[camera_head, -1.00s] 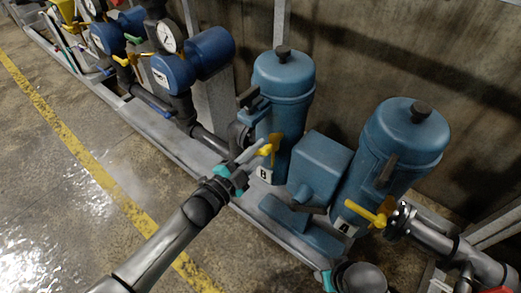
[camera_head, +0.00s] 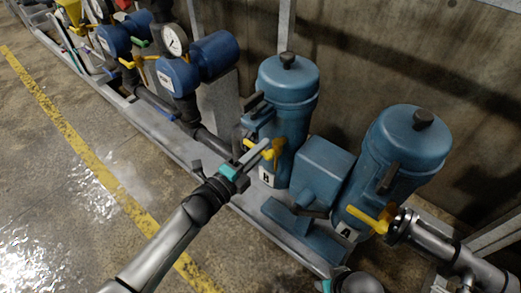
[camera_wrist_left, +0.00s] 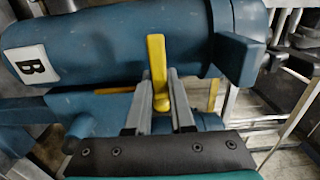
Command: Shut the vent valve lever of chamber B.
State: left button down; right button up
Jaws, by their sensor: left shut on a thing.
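Chamber B is a blue upright canister (camera_head: 287,85) with a label "B" (camera_head: 266,178) near its foot. Its yellow vent valve lever (camera_head: 273,153) sits low on its front. My left gripper (camera_head: 262,148) is at this lever. In the left wrist view the lever (camera_wrist_left: 157,62) stands between the two grey fingers (camera_wrist_left: 158,106), which are shut on it. The "B" label (camera_wrist_left: 30,68) shows there too. The lever's pivot is partly hidden by the fingers. Only a teal and dark part of what seems to be my right gripper shows at the bottom edge; its fingers are unclear.
Chamber A (camera_head: 405,150), a similar blue canister with its own yellow lever (camera_head: 370,219), stands to the right. A blue box (camera_head: 322,168) is between them. Gauges and blue valves (camera_head: 180,68) stand at the left. The floor in front (camera_head: 90,190) is clear.

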dwell(0.5)
pick_arm(q)
jog(key=c, duration=0.8)
grip_release()
jog(key=p+v, duration=0.3)
jog(key=v, duration=1.2)
jog(key=shift+s+a, duration=0.1)
jog(key=shift+s, duration=0.05)
pick_arm(e)
jog(key=s+d+f, duration=0.2)
jog(key=s+f, duration=0.1)
jog(key=f, duration=0.3)
jog(key=shift+s+f+g, duration=0.15)
jog(key=shift+f+g, duration=0.1)
jog(key=shift+g, duration=0.05)
